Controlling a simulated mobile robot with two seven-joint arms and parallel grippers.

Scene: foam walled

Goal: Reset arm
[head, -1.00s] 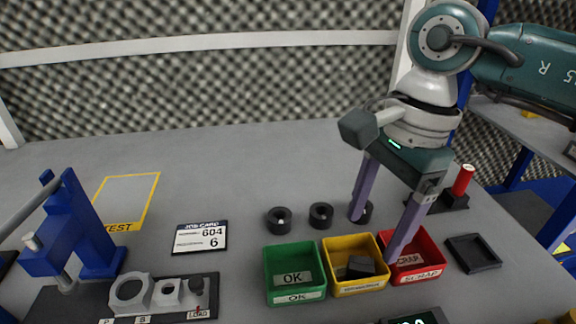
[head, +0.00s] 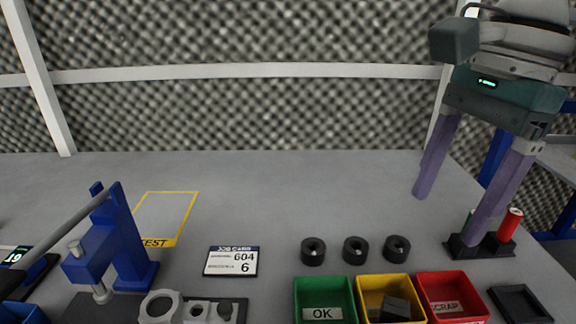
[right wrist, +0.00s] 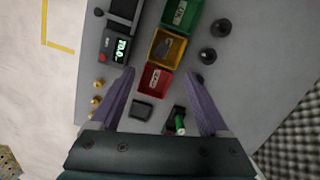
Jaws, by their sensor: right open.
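My right gripper (head: 445,218) is raised at the right of the head view, with its two purple fingers spread wide and nothing between them. In the right wrist view my right gripper (right wrist: 166,100) points down toward the bench, open and empty. Its right finger overlaps the dark holder (head: 474,246) with the red cylinder (head: 510,224) in the head view; I cannot tell any contact. My left gripper is not in view.
Green (head: 324,286), yellow (head: 388,280) and red (head: 450,280) bins stand at the front, the yellow one holding a dark block (head: 396,308). Several black rings (head: 355,250) lie behind them. A blue press (head: 118,240) stands left. The bench's middle back is clear.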

